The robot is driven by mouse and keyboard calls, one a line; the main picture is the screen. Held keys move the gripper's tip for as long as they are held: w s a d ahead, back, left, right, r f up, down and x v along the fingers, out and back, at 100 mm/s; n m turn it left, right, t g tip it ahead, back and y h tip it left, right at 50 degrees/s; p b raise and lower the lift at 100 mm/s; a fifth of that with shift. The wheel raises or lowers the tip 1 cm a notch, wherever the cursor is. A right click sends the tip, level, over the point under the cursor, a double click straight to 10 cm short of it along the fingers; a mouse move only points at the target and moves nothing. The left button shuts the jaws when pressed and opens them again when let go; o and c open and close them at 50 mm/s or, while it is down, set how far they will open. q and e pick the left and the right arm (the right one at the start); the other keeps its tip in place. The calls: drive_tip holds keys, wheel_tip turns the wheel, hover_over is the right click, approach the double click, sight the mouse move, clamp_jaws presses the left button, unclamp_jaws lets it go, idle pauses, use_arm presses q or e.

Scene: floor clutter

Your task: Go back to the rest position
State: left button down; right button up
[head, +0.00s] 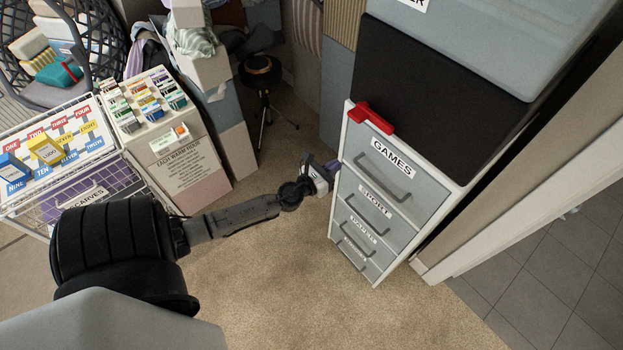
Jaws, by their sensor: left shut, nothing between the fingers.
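My left arm comes in from the lower left and reaches to the middle of the head view. My left gripper (326,174) is shut and holds nothing. It is beside the left edge of a drawer cabinet (345,172), and I cannot tell whether it touches it. The cabinet's drawers, labelled GAMES (420,192), SPORT (386,222) and others below, look closed. My right gripper is not in view.
A red object (371,117) lies on the cabinet's top edge. A cardboard box (185,165) with small packets and a wire basket (90,190) stand at left. A black stool (260,72) is behind. Beige carpet (290,290) is clear in front.

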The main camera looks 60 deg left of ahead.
use_arm(q)
drive_tip(key=v, duration=0.6)
drive_tip(key=shift+s+b, duration=0.35)
drive_tip(key=shift+b, duration=0.1)
drive_tip(key=shift+d, duration=0.1)
